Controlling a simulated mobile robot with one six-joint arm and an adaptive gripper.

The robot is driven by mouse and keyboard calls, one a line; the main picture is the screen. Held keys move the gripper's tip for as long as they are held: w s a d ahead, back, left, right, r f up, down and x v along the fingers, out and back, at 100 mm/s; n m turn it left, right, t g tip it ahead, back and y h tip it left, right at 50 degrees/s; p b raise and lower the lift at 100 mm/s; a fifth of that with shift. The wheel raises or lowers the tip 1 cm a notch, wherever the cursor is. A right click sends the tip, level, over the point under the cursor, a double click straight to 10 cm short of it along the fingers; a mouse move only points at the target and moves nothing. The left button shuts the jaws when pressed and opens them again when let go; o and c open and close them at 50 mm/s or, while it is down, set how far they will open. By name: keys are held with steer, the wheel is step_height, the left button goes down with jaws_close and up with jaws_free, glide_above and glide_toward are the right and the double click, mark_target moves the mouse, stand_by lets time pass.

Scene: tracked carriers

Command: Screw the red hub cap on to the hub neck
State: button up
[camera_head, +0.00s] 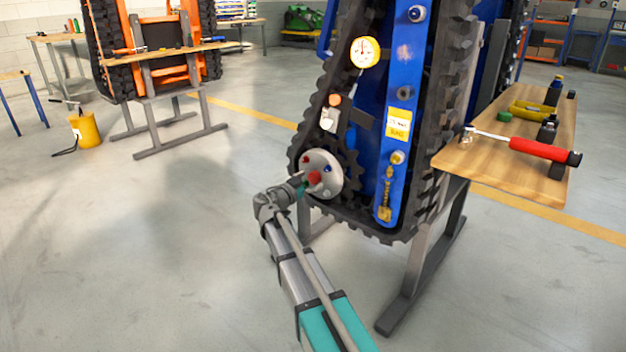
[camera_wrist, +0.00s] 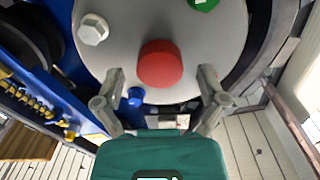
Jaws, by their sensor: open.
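The red hub cap (camera_head: 314,178) sits at the centre of the round grey hub plate (camera_head: 324,164), low on the blue tracked carrier. In the wrist view the red cap (camera_wrist: 160,64) stands out from the middle of the grey plate (camera_wrist: 215,45). The hub neck is not visible; the cap hides whatever is behind it. My gripper (camera_head: 302,182) is in front of the plate in the head view. In the wrist view my gripper (camera_wrist: 162,82) is open, with one finger on each side of the cap and gaps between. The fingers do not touch the cap there.
A white bolt head (camera_wrist: 92,30), a blue one (camera_wrist: 136,97) and a green one (camera_wrist: 203,3) surround the cap on the plate. The black track (camera_head: 380,236) runs around the hub. A wooden bench (camera_head: 490,165) with a red-handled tool (camera_head: 540,150) stands at right.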

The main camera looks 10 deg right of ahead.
steer(key=n, duration=0.4)
steer(key=shift+n, duration=1.9)
steer(key=shift+n, duration=0.5)
steer(key=n, duration=0.4)
steer(key=shift+n, duration=2.4)
steer(key=c, duration=1)
